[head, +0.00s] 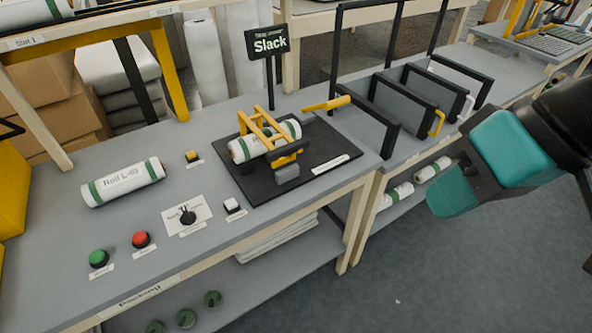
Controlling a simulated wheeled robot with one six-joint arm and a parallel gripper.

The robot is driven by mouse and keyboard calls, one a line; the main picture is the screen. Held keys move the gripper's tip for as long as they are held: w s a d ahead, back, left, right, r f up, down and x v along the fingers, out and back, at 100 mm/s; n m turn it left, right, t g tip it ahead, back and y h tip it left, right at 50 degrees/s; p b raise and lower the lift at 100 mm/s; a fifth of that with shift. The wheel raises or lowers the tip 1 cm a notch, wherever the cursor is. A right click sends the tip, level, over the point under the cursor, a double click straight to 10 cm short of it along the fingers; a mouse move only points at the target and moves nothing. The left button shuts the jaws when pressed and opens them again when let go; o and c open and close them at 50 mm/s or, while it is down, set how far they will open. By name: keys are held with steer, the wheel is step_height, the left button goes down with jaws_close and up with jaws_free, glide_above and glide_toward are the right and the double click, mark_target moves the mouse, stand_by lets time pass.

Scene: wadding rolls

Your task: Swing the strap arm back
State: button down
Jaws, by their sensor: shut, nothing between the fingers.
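A strapping fixture stands on a black base plate (258,191) on the bench. A white roll with green bands (245,149) lies in it. A yellow frame (252,123) crosses over the roll, with a black and yellow piece (286,158) and a grey block (287,175) at its front. A yellow lever (326,103) points right behind the roll. I cannot tell which yellow part is the strap arm. A black sign (268,42) above reads "Slack". Teal and black links of my arm show at the right, clear of the fixture. I see no gripper fingers.
Roll L-49 (123,182) lies left on the bench. A green button (98,258), red button (141,239), dark rotary knob (187,215), white button (232,205) and yellow button (192,156) are on the bench. A black-framed rack (405,95) stands right of the fixture.

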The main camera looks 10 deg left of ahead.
steer(key=w+a+f+m+t+y+b, duration=0.3)
steer(key=w+a+f+m+y+b, duration=0.25)
steer(key=f+b, duration=0.45)
steer(key=w+a+f+m+t+y+b, duration=0.2)
steer(key=w+a+f+m+b, duration=0.4)
steer(key=f+m+b, duration=0.4)
steer(key=w+f+m+t+b, duration=0.8)
steer(key=f+m+b, duration=0.3)
steer(key=m+b, duration=0.6)
steer(key=shift+w+a+m+t, duration=0.2)
steer(key=shift+a+m+t, duration=0.25)
steer(key=shift+t, duration=0.45)
